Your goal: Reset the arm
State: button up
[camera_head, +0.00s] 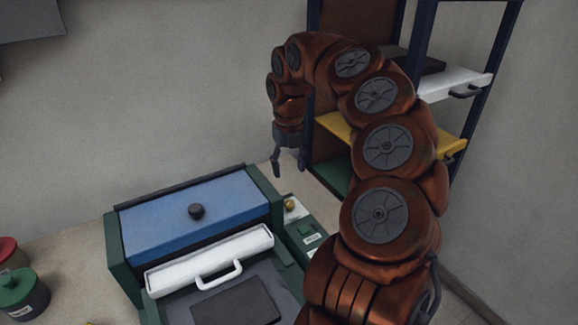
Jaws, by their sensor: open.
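My gripper (289,165) points down in the camera view, left of the shelf rack and above the back right corner of the machine on the worktop. It is open, with nothing between its fingers. My arm rises from the lower right, arches over in front of the shelf rack and bends down to the gripper. The gripper appears clear of the things around it.
A machine with a blue lid (165,218), black knob and white-handled tray (180,272) stands on the worktop (65,275). A dark flat block (237,303) lies in front. A shelf rack (418,35) holds yellow and white trays. Green-lidded (18,290) and red-lidded (8,247) pots stand lower left.

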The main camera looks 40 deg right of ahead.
dwell(0.3)
jog(key=s+a+r+m, duration=0.1)
jog(key=a, duration=0.1)
jog(key=a+r+m, duration=0.1)
jog(key=a+m, duration=0.1)
jog(key=a, duration=0.1)
jog(key=s+a+r+m, duration=0.1)
jog(key=a+r, duration=0.1)
jog(key=a, duration=0.1)
jog(key=shift+s+a+m+t, duration=0.15)
jog(key=shift+s+m+t, duration=0.15)
jog(key=s+a+m, duration=0.7)
jog(key=s+a, duration=0.1)
jog(key=s+a+f+m+g, duration=0.1)
jog(key=s+a+f+m, duration=0.1)
jog(key=s+m, duration=0.8)
jog(key=s+a+f+m+g, duration=0.1)
jog(key=s+f+m, duration=0.4)
jog(key=s+m, duration=0.5)
jog(key=shift+a+f+m, duration=0.15)
jog(key=shift+a+m, duration=0.55)
jog(key=shift+a, duration=0.1)
